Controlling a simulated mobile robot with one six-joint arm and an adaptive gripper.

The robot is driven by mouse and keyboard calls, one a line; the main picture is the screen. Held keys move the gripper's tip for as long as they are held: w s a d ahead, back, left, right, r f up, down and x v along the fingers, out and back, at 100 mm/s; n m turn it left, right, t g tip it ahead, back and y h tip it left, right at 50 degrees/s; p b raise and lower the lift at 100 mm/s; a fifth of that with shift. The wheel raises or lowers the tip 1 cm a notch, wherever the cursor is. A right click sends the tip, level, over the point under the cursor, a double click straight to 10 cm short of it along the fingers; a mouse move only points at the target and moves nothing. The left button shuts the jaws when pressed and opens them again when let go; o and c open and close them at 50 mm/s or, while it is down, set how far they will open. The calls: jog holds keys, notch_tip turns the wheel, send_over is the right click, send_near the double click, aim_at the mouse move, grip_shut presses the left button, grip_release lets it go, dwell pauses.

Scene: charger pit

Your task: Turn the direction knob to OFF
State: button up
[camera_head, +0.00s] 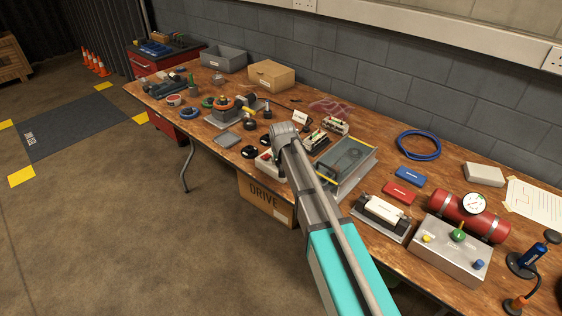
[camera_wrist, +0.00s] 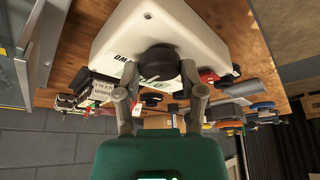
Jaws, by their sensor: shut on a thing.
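The direction knob, a round black knob (camera_wrist: 158,60), sits on a white box (camera_wrist: 112,42) in the wrist view. Printed labels show on the box beside the knob, partly hidden by my fingers. My gripper (camera_wrist: 158,75) has one finger on each side of the knob and is shut on it. I cannot read which label the knob points to. In the head view my gripper (camera_head: 284,132) is over the white box (camera_head: 267,166), and my arm hides the knob and most of the box.
On the wooden table (camera_head: 228,136), a grey tray-like case (camera_head: 348,168) stands close right of my arm. Black round pieces (camera_head: 249,152) lie just left of the white box. A white-topped device (camera_head: 384,212) and a grey control box (camera_head: 440,250) stand nearer on the right.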

dwell(0.4)
jog(key=o, duration=1.2)
jog(key=shift+c, duration=0.2)
jog(key=shift+n, duration=0.4)
